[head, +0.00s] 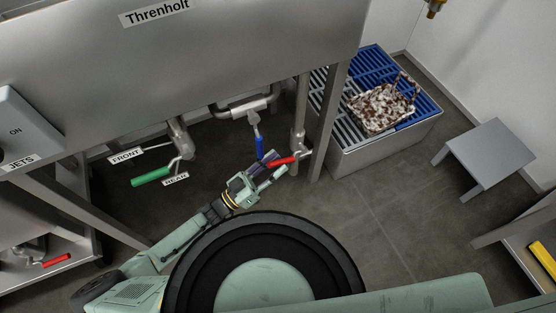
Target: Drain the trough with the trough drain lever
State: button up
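Several levers hang on pipes under the steel tank marked "Threnholt" (180,60). A red-handled lever (285,160) sits at the foot of the right pipe, beside the tank leg. A blue-handled lever (259,147) hangs just left of it. A green-handled lever (152,177) is further left, by the FRONT and REAR labels. No label marks which one is the trough drain lever. My gripper (274,168) is at the red handle, its fingers apart and overlapping it in the picture. Whether they touch it is hidden.
A grey floor box with a blue and grey grating (355,75) holds a brown-and-white speckled bag (383,106). Another red lever (55,260) is at lower left. A grey stool (489,155) stands at right. Tank legs flank my arm. The floor between box and stool is clear.

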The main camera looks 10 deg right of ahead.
jog(key=shift+w+d+r, duration=0.25)
jog(key=shift+w+d, duration=0.05)
jog(key=shift+d, duration=0.3)
jog(key=shift+c, duration=0.5)
grip_shut()
